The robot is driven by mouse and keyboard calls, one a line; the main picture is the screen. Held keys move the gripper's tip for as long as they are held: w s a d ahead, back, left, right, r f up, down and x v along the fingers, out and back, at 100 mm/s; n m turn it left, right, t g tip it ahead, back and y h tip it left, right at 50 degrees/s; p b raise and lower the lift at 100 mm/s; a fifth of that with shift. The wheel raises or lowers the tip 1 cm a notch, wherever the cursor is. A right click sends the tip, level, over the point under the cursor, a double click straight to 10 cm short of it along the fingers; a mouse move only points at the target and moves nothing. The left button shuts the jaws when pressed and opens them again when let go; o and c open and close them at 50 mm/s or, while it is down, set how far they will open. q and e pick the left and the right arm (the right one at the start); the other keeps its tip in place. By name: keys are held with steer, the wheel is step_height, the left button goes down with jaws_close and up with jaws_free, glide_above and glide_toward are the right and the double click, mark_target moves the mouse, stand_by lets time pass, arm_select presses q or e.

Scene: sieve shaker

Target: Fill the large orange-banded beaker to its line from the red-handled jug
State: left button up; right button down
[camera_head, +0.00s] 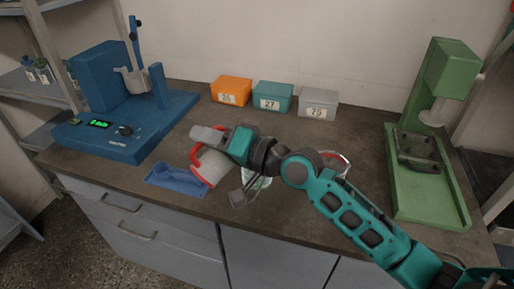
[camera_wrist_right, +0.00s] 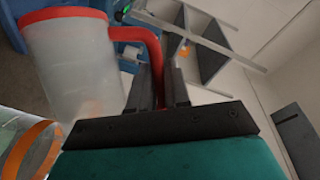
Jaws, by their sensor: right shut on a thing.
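The jug (camera_head: 212,166) is whitish and translucent, with a red rim and red handle. My right gripper (camera_head: 207,137) is shut on the red handle; the wrist view shows the handle between the fingers (camera_wrist_right: 165,85) and the jug body (camera_wrist_right: 75,65) beside them. In the head view the jug looks tilted, its rim toward the lower left. A clear vessel with an orange band (camera_wrist_right: 33,150) shows at the lower left of the wrist view, close to the jug. A clear vessel (camera_head: 258,182) in the head view is partly hidden by my arm; its band is unclear. My left gripper is out of view.
A blue tray (camera_head: 165,181) lies left of the jug. A blue machine (camera_head: 105,140) stands at the left, a green press (camera_head: 430,195) at the right. Orange (camera_head: 231,84), teal (camera_head: 287,91) and grey (camera_head: 318,97) bins line the wall. Another clear, red-marked vessel (camera_head: 346,158) is behind my arm.

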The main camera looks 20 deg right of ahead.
mark_target(198, 160)
steer(key=shift+r, duration=0.15)
steer(key=n+p, duration=0.1)
steer(key=p, duration=0.1)
steer(key=a+h+p, duration=0.1)
steer(key=n+p, duration=0.1)
steer(key=p, duration=0.1)
steer(key=shift+s+a+f+n+g+p, duration=0.25)
steer(key=shift+s+a+n+g+p, duration=0.05)
steer(key=shift+s+a+p, duration=0.1)
steer(key=shift+s+a+f+n+b, duration=0.15)
steer(key=shift+f+b, duration=0.15)
steer(key=shift+f, duration=0.3)
steer(key=shift+w+a+f+n+b, duration=0.15)
steer(key=shift+f+b, duration=0.1)
steer(key=shift+f, duration=0.55)
steer(key=shift+f+h, duration=0.25)
steer(key=shift+h, duration=0.15)
steer(key=shift+s+a+f+n+h, duration=1.15)
steer(key=shift+a+f+n+h, duration=0.65)
steer(key=shift+a+f+n, duration=1.05)
steer(key=d+f, duration=0.1)
steer(key=w+d+f, duration=0.1)
steer(key=d, duration=0.1)
steer(key=shift+w+d+f, duration=0.1)
steer(key=shift+d+f, duration=0.05)
steer(key=shift+f, duration=0.05)
